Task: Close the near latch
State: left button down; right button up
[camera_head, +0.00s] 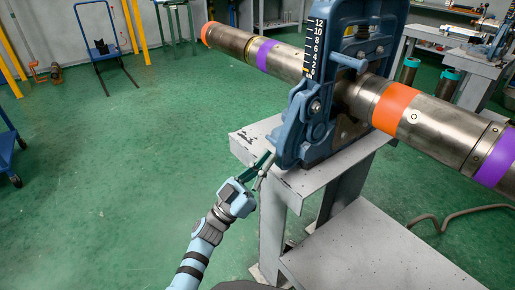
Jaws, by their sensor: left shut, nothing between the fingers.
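A blue pipe vise (304,128) stands on a grey bench (262,140) and surrounds a long metal pipe (217,38) with orange and purple bands. The vise has a white number scale and a blue handle (349,62) sticking out near the top of the pipe. I cannot tell for sure which part is the near latch. My left gripper (264,166) is shut and empty. Its fingertips are at the bench's near left edge, just below the lower left foot of the vise; I cannot tell whether they touch it. My right gripper is not in view.
The bench has a lower grey shelf (375,250) reaching to the right. The pipe extends far past the vise on both sides. A blue trolley (100,48), yellow posts and other benches stand at the back.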

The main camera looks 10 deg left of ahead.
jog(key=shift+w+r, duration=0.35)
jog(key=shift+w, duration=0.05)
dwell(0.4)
